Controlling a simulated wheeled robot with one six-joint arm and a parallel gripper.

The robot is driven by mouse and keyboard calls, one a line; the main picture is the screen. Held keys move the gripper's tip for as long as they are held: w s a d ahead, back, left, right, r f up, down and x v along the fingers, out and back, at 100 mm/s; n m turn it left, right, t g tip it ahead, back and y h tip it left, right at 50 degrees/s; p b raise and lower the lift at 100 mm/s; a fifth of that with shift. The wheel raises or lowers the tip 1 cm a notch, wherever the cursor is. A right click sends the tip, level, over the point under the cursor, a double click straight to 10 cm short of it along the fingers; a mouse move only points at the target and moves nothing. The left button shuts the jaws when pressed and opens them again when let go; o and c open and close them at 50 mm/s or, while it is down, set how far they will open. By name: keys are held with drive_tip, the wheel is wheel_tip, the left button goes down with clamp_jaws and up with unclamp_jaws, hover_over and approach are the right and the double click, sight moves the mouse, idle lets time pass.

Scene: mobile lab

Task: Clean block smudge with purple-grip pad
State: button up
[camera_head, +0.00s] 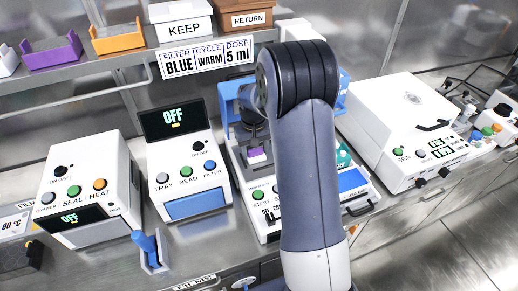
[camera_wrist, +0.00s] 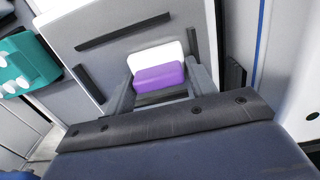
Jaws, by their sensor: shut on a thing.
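The purple-grip pad (camera_wrist: 160,77) has a purple grip with a white part just beyond it. It sits between the two grey fingers of my gripper (camera_wrist: 163,85), which is shut on it. In the head view the purple grip (camera_head: 257,153) shows small at the middle device (camera_head: 236,180), left of my arm, and my gripper (camera_head: 254,140) is partly hidden there. In the wrist view the pad is over or against a pale flat surface (camera_wrist: 100,62) with black strips; I cannot tell whether they touch. No smudge can be made out.
A teal item (camera_wrist: 25,65) lies left in the wrist view. A READ device (camera_head: 185,180) and a SEAL/HEAT device (camera_head: 85,195) stand to the left. A white SPIN machine (camera_head: 400,130) stands to the right. A shelf above holds KEEP (camera_head: 183,28) and RETURN (camera_head: 247,20) boxes.

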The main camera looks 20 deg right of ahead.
sight(269, 153)
drive_tip(key=shift+a+r, duration=0.15)
drive_tip(key=shift+a, duration=0.55)
drive_tip(key=shift+w+d+r, duration=0.15)
drive_tip(key=shift+d, duration=0.4)
drive_tip(key=shift+d+r, duration=0.15)
drive_tip(key=shift+d, duration=0.15)
drive_tip(key=shift+d+f, duration=0.15)
drive_tip(key=shift+d, duration=0.95)
drive_tip(key=shift+d+f, duration=0.15)
drive_tip(key=shift+d, duration=0.95)
drive_tip(key=shift+r, duration=0.1)
drive_tip(key=shift+r+p, duration=2.1)
drive_tip(key=shift+r, duration=0.8)
